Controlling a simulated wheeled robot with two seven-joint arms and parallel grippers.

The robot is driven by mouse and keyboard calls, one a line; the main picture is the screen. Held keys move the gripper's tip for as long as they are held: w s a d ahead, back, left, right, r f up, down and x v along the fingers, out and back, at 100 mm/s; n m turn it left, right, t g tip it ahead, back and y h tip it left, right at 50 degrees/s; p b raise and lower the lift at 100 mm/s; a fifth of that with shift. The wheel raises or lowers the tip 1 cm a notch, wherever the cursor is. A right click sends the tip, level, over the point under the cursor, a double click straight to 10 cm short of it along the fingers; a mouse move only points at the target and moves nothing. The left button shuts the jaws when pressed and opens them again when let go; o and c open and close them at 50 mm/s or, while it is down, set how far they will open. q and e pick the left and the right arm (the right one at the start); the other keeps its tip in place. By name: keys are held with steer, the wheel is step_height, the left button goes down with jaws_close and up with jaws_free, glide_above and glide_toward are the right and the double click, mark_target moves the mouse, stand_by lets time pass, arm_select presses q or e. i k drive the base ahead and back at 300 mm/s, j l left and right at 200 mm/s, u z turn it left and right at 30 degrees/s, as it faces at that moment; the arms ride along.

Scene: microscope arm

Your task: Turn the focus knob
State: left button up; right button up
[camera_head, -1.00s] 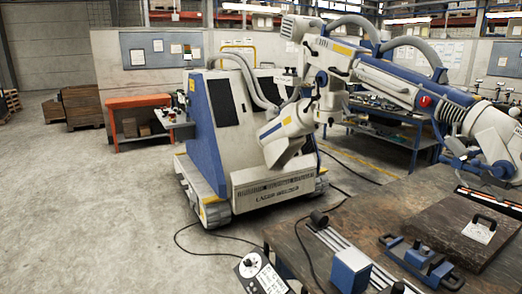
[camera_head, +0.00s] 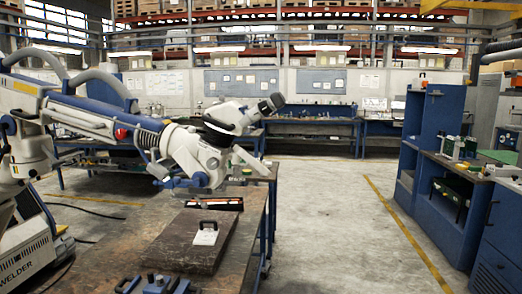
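A large white and blue jointed microscope arm (camera_head: 95,115) reaches in from the left. Its white head (camera_head: 203,155) hangs over the workbench near the middle of the view. A dark-tipped eyepiece tube (camera_head: 268,104) points up and right from the head. A blue part (camera_head: 186,183) shows low on the head. A red round knob (camera_head: 121,133) sits on the side of the arm. I cannot tell which part is the focus knob. Neither of my grippers is in view.
The brown workbench (camera_head: 150,245) carries a dark board (camera_head: 188,238) with a handle, a white label (camera_head: 206,237) and blue tools (camera_head: 155,285). Open concrete floor (camera_head: 330,225) lies to its right. A blue cabinet (camera_head: 420,150) and counter stand at far right.

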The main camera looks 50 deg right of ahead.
mark_target(213, 163)
steer(key=l, duration=4.45)
steer(key=k+z, duration=0.05)
